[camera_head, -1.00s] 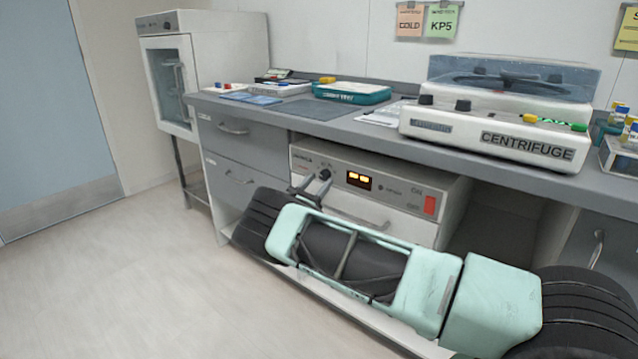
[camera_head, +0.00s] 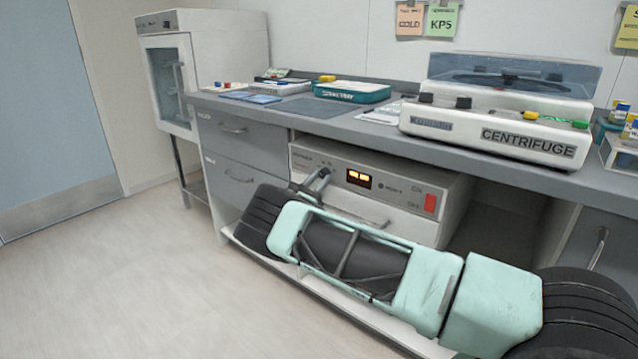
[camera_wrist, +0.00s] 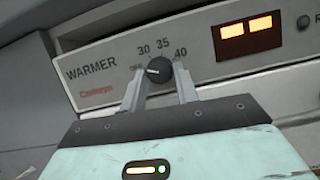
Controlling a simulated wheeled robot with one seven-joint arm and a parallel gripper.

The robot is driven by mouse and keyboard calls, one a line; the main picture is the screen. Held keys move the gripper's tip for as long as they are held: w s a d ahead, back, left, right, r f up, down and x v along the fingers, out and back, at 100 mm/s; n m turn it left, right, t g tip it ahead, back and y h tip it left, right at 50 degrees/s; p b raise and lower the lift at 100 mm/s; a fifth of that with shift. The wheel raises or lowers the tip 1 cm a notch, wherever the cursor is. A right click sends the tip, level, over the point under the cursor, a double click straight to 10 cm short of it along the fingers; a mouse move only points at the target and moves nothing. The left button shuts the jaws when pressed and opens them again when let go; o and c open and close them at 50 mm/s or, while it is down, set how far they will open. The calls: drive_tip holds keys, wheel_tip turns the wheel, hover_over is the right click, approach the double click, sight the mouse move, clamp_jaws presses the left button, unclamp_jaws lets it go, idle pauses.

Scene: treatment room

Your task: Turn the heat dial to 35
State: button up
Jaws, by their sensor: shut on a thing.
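The heat dial (camera_wrist: 158,70) is a round black knob on the front of the warmer (camera_wrist: 95,62), with marks 30, 35 and 40 around its top. A light pointer mark on the dial faces left, toward the small mark left of 30, not at 35. My gripper (camera_wrist: 159,75) has one finger on each side of the dial and is shut on it.
The warmer's lit display (camera_head: 359,178) and red switch (camera_head: 430,203) are right of the dial. The counter (camera_head: 300,108) overhangs the warmer and bears a centrifuge (camera_head: 480,130) and a teal tray (camera_head: 352,93). Grey drawers (camera_head: 235,150) stand on the left. The floor at left is clear.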

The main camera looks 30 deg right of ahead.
drive_tip(key=m+b, duration=0.1)
drive_tip(key=m+g+b, duration=0.1)
drive_tip(key=m, duration=0.1)
drive_tip(key=m+g+b, duration=0.1)
drive_tip(key=shift+w+a+f+b, duration=0.1)
drive_tip(key=shift+w+f+b, duration=0.05)
drive_tip(key=shift+f+b, duration=0.2)
drive_tip(key=m+g+b, duration=0.1)
drive_tip(key=m, duration=0.1)
drive_tip(key=m+g+b, duration=0.1)
drive_tip(key=m+b, duration=0.1)
drive_tip(key=m, duration=0.1)
drive_tip(key=m+g+b, duration=0.1)
drive_tip(key=m+b, duration=0.1)
drive_tip(key=shift+w+a+r+m+g, duration=0.15)
drive_tip(key=shift+r+m+g, duration=0.1)
drive_tip(key=shift+m+g, duration=0.15)
drive_tip(key=m+b, duration=0.1)
drive_tip(key=m+g+y+b, duration=0.1)
drive_tip(key=m, duration=0.3)
drive_tip(key=shift+w+r+g+y+b, duration=0.15)
drive_tip(key=shift+r+g+y+b, duration=0.15)
drive_tip(key=shift+g+b, duration=0.1)
drive_tip(key=shift+r+m+g+y+b, duration=0.15)
drive_tip(key=shift+m+y+b, duration=0.2)
drive_tip(key=shift+m, duration=0.75)
drive_tip(key=shift+r+m+g+y+b, duration=0.15)
drive_tip(key=shift+m+y, duration=0.3)
drive_tip(key=shift+m, duration=0.65)
drive_tip(key=o, duration=1)
